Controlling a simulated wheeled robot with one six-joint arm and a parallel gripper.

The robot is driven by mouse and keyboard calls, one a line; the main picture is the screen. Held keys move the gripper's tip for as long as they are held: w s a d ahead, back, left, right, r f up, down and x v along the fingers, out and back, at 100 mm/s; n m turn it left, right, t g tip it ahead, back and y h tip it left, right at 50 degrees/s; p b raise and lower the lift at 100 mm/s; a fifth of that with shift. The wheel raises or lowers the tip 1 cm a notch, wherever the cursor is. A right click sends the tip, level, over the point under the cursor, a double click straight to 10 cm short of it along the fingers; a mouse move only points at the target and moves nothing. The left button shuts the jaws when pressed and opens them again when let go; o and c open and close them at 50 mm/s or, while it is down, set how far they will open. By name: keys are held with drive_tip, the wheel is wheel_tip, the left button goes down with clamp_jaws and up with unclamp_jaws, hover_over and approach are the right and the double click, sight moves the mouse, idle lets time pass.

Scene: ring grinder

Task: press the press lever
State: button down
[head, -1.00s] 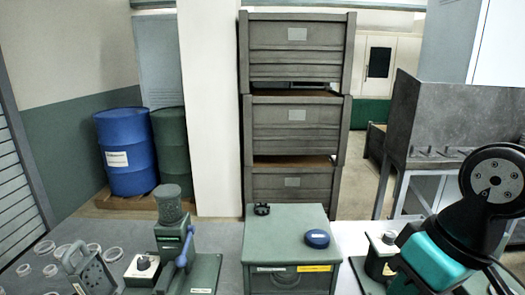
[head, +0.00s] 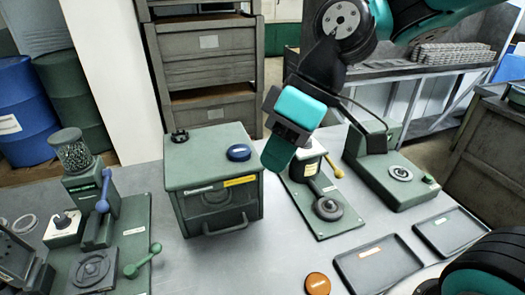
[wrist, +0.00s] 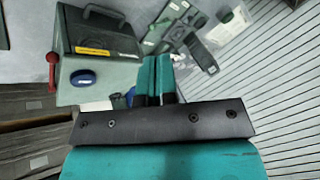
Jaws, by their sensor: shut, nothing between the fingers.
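A station right of the drawer box in the head view has a dark green base (head: 311,222), a post with a yellow-ended lever (head: 333,167) and a round dark pad (head: 327,207). It looks like a press, but I cannot read its label. My gripper (head: 274,158) is shut and empty, tilted downward between the box and this post; it hides part of the post. In the wrist view my fingers (wrist: 155,80) are together. A red-ended lever (wrist: 52,58) shows beside the box there. A left station has blue-ended (head: 102,205) and green-ended (head: 142,262) levers.
The green drawer box (head: 213,163) carries a blue round piece (head: 239,152) and a small black part. A green station (head: 398,172) with a button and two dark trays (head: 378,262) (head: 452,232) stand at right.

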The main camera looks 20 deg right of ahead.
drive_tip(key=w+d+f+n+y+b, duration=0.1)
drive_tip(key=w+d+f+n+y, duration=0.15)
drive_tip(key=w, duration=0.55)
drive_tip(key=w+d+f+n+y+b, duration=0.15)
drive_tip(key=w+d, duration=0.25)
drive_tip(key=w, duration=0.4)
drive_tip(key=w+d+f+n+y, duration=0.1)
drive_tip(key=w+d+f+n, duration=0.3)
drive_tip(key=d, duration=0.6)
drive_tip(key=shift+w+f+n+t+b, duration=0.15)
drive_tip(key=shift+w+n+t+b, duration=0.25)
drive_tip(key=shift+w, duration=0.65)
drive_tip(key=p+x, duration=0.1)
drive_tip(key=x, duration=0.3)
drive_tip(key=p+x, duration=0.1)
drive_tip(key=x, duration=0.4)
drive_tip(key=shift+s+a, duration=0.1)
drive_tip(key=shift+a, duration=0.35)
drive_tip(key=f+p, duration=0.1)
drive_tip(key=f, duration=0.1)
drive_tip(key=a+f, duration=0.1)
drive_tip(key=f, duration=0.1)
drive_tip(key=shift+f+p, duration=0.1)
drive_tip(key=shift+p, duration=0.25)
